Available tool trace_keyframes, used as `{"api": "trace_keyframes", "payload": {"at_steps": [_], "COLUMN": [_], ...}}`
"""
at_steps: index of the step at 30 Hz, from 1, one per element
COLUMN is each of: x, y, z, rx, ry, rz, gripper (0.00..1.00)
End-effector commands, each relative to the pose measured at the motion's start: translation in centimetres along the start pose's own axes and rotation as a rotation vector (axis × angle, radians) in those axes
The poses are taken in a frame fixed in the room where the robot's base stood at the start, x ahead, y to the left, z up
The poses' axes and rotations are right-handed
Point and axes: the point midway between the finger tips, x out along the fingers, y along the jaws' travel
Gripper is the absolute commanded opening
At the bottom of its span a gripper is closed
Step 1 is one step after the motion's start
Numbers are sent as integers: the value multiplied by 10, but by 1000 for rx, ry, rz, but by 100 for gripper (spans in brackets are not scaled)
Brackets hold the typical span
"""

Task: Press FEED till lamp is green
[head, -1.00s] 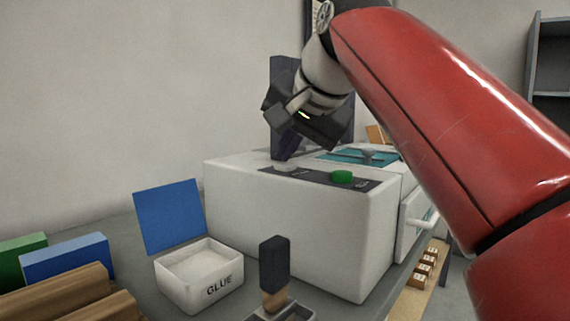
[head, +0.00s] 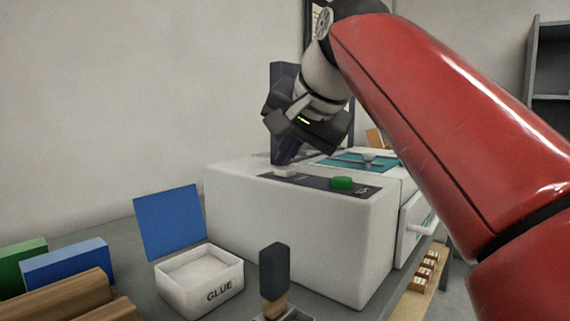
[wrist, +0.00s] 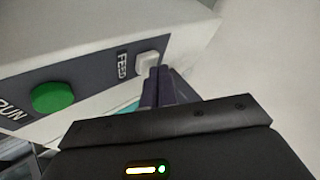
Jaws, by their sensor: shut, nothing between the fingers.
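A white FEED button (head: 285,174) sits on the dark strip on top of the white machine (head: 300,220). In the wrist view the FEED button (wrist: 148,62) has its label beside it. My gripper (head: 285,163) is shut and empty, pointing down at the button. In the wrist view its dark fingertips (wrist: 158,71) are right by the button's edge; I cannot tell whether they touch. A round green button (head: 342,183), marked RUN in the wrist view (wrist: 52,97), sits on the same strip. I cannot pick out a separate lamp on the machine.
A teal plate with a grey knob (head: 368,156) is behind the strip.

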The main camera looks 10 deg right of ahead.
Motion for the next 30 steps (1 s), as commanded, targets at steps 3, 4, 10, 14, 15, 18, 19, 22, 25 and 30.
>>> {"api": "trace_keyframes", "payload": {"at_steps": [3, 4, 10, 14, 15, 18, 19, 22, 25, 30], "x": [-7, -8, -8, -8, -8, -14, -16, -24, -31, -38], "y": [-5, -6, -6, -6, -6, -10, -12, -17, -22, -28], "z": [-5, -6, -6, -6, -6, -10, -12, -17, -22, -28], "rx": [0, 0, 0, 0, 0, 0, 0, 0, 0, 1], "ry": [1, 1, 1, 1, 1, 1, 1, 1, 1, 2], "rz": [0, -1, -1, -1, -1, -1, -1, -1, -1, -1], "gripper": [0, 0, 0, 0, 0, 0, 0, 0, 0, 0]}}
